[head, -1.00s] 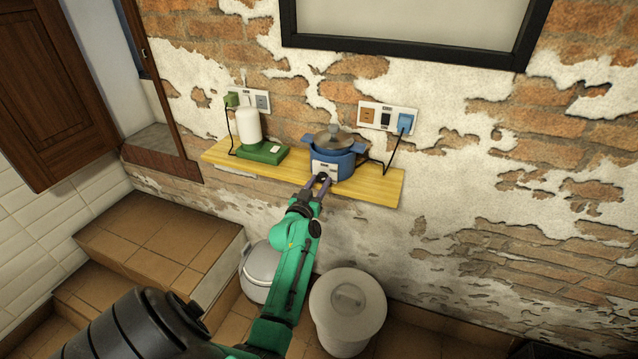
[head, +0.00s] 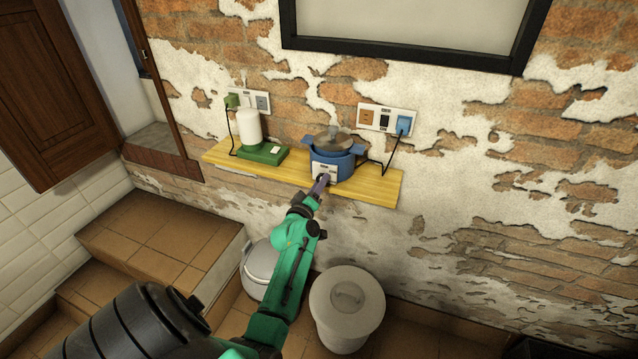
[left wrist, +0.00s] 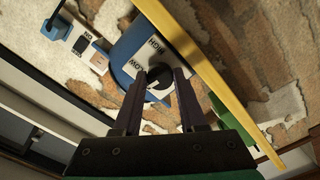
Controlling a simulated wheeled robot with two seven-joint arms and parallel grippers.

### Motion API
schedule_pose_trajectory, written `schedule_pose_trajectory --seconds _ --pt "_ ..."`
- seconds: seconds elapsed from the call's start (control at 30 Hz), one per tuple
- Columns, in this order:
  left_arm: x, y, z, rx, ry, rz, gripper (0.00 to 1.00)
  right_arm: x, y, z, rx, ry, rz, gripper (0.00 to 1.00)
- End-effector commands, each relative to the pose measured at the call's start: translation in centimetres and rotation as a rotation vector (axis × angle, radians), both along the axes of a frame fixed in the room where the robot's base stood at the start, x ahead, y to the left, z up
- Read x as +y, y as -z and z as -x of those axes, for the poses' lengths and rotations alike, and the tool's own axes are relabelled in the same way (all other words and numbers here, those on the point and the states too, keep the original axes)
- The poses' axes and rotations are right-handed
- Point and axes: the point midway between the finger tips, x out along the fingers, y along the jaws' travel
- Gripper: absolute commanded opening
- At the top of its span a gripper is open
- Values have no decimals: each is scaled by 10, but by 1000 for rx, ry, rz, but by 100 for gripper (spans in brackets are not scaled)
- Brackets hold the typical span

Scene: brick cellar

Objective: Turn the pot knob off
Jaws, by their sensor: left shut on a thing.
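The blue pot (head: 345,163) with a grey lid (head: 333,138) stands on the yellow wooden shelf, its white control panel (head: 318,168) facing me. The panel (left wrist: 152,46) also shows in the left wrist view, with HIGH and LOW marks. My left gripper (head: 321,181) reaches up to the front of the pot. In the left wrist view, its two fingers (left wrist: 160,84) are shut on the dark round knob (left wrist: 158,77), one on each side. The knob's pointer cannot be made out. My right gripper is not in view.
A green-based device with a white cylinder (head: 249,126) stands left of the pot on the yellow shelf (head: 380,188). Wall sockets (head: 375,117) with a blue plug and black cord are behind. Bins (head: 347,310) stand below the shelf.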

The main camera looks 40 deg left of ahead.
Motion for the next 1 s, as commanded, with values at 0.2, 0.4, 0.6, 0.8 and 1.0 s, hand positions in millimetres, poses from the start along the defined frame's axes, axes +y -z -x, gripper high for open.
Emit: schedule_pose_trajectory --seconds 0.2,0.4,0.6,0.8,1.0 --pt "0 -1 0 -37 1 105 0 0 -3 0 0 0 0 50" --pt "0 -1 0 -54 1 152 0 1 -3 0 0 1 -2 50" --pt "0 -1 0 -59 0 165 0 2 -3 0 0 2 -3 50" --pt "0 -1 0 -59 0 164 0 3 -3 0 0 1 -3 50" --pt "0 -1 0 -58 1 163 72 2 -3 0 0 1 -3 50"
